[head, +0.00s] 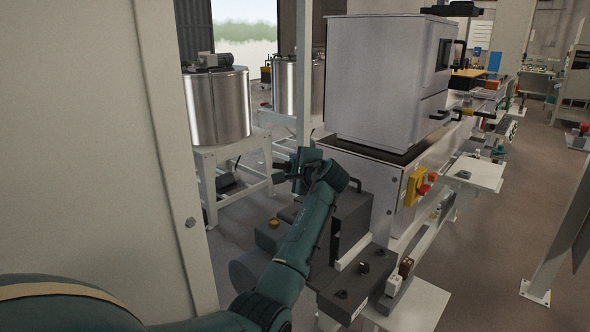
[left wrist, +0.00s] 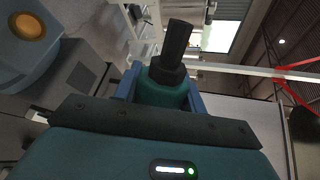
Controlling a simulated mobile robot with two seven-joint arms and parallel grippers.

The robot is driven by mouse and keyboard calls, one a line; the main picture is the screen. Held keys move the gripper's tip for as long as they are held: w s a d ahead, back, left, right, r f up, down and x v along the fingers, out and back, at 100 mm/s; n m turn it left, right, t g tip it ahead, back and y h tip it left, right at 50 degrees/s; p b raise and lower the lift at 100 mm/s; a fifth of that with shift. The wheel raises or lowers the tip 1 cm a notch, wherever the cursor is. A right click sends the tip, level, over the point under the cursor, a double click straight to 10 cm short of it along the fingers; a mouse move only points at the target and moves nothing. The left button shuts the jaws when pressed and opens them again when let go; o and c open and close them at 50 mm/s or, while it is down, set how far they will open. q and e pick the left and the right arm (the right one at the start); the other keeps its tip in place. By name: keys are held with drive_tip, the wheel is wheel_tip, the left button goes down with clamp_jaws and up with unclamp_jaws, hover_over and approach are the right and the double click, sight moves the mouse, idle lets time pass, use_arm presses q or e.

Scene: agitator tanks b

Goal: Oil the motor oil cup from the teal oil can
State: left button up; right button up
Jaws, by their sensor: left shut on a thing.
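The teal oil can (left wrist: 165,92) shows in the left wrist view, with a dark spout or nozzle (left wrist: 176,45) pointing up in the picture. My left gripper (left wrist: 160,98) is shut on it, with a blue finger on each side. In the head view my left gripper (head: 298,172) is beyond the end of my teal arm, in front of the tank stands; the can is hard to make out there. A grey-blue housing with a round orange part (left wrist: 31,26) lies at the upper left of the wrist view. I cannot tell whether this is the motor oil cup. My right gripper is not in view.
Steel tanks (head: 218,108) stand on white frames behind my gripper; one has a motor (head: 208,61) on top. A large grey cabinet (head: 385,80) stands to the right on a machine base. A pale panel (head: 90,150) fills the left. Open floor (head: 500,235) lies at right.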

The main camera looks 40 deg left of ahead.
use_arm(q)
drive_tip(key=shift+m, duration=0.6)
drive_tip(key=shift+r, duration=0.1)
drive_tip(key=m+g+y, duration=0.1)
drive_tip(key=m, duration=0.2)
drive_tip(key=shift+r+y, duration=0.1)
drive_tip(key=shift+y, duration=0.2)
drive_tip(key=shift+d+r+m+g, duration=0.1)
drive_tip(key=shift+d+m+g, duration=0.05)
drive_tip(key=shift+m+g, duration=0.2)
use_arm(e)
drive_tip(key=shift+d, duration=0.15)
